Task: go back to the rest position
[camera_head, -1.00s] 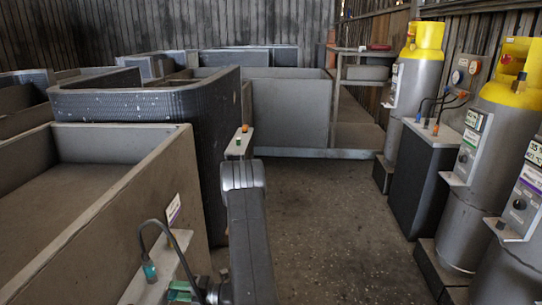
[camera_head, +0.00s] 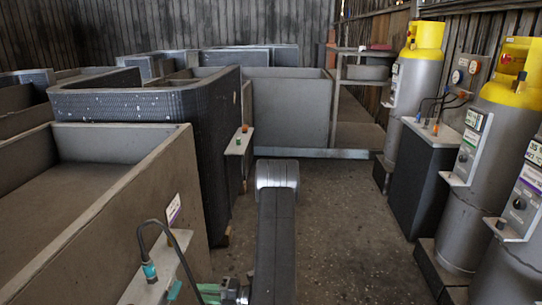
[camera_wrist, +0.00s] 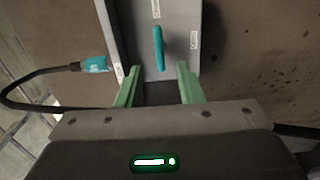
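My gripper (camera_wrist: 158,70) shows in the wrist view with its two green fingers apart and nothing between them. A teal lever (camera_wrist: 159,45) on a light grey panel (camera_wrist: 180,20) lies just beyond the fingertips, apart from them. In the head view my gripper (camera_head: 208,291) is at the bottom edge, partly cut off, to the right of the teal lever (camera_head: 174,290). A black cable with a teal plug (camera_wrist: 95,65) is left of the panel in the wrist view; the plug also shows in the head view (camera_head: 149,270).
Grey bins (camera_head: 110,205) fill the left, with a small bracket (camera_head: 238,143) carrying orange and green knobs. Gas cylinders with yellow tops (camera_head: 415,75) and a dark box (camera_head: 425,175) line the right. The floor (camera_head: 335,220) between is clear.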

